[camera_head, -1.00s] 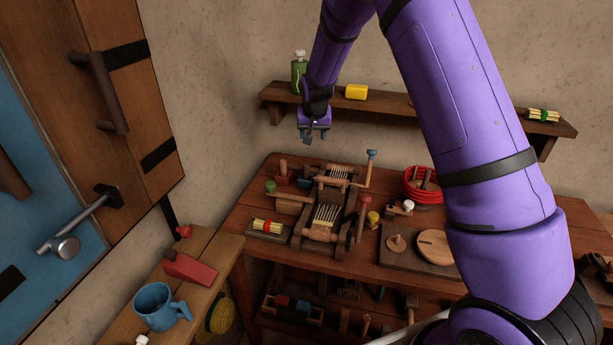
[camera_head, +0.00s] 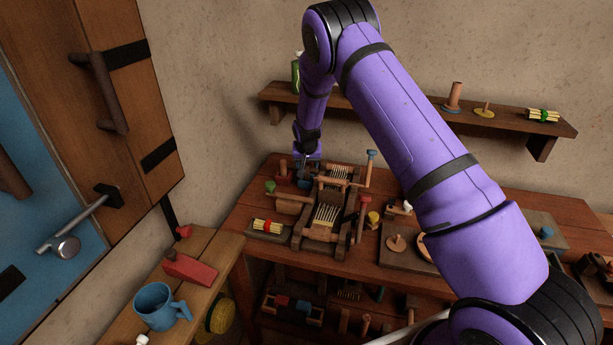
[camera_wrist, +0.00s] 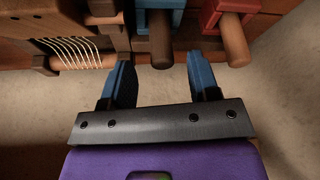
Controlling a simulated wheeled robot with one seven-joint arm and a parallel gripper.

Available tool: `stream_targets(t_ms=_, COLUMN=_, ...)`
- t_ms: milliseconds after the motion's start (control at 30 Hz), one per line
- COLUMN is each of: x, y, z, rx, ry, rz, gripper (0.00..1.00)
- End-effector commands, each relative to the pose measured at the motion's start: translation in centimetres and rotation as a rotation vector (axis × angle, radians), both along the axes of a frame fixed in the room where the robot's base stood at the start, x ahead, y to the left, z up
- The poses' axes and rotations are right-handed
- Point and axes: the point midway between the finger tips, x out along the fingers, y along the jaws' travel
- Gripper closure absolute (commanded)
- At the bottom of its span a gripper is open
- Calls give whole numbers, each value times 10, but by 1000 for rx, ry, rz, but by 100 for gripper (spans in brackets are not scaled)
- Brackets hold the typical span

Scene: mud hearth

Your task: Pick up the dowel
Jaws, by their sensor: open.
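My gripper (camera_head: 306,162) is open and empty above the back left of the workbench. Its two blue fingers show in the wrist view (camera_wrist: 161,78). A dark brown dowel (camera_wrist: 161,42) stands in a blue block, in line with the gap between the fingers and just beyond their tips. A lighter brown dowel (camera_wrist: 235,44) stands in a red block to its right, outside the gap; it also shows in the head view (camera_head: 283,164). In the head view the dowel of the blue block (camera_head: 304,184) is hidden by my gripper.
A wooden frame device with pale wires (camera_head: 327,214) stands close beside the blocks. The workbench (camera_head: 245,205) also bears a yellow stick bundle (camera_head: 268,226). A wall shelf (camera_head: 520,124) hangs behind, above the bench.

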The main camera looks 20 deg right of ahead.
Motion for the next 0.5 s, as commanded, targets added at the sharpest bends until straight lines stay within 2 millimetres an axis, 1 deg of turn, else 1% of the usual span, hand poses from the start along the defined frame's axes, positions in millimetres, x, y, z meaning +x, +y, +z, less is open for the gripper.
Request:
stream_targets(t_ms=200, x=13, y=-3, z=-26, rx=0, ry=2, rz=0, gripper=44)
stream_targets(t_ms=300, x=18, y=-4, z=-36, rx=-1, ry=0, rz=0, gripper=44)
stream_targets(t_ms=400, x=20, y=-5, z=-42, rx=0, ry=0, rz=0, gripper=44)
stream_targets(t_ms=500, x=21, y=-5, z=-43, rx=0, ry=-1, rz=0, gripper=44)
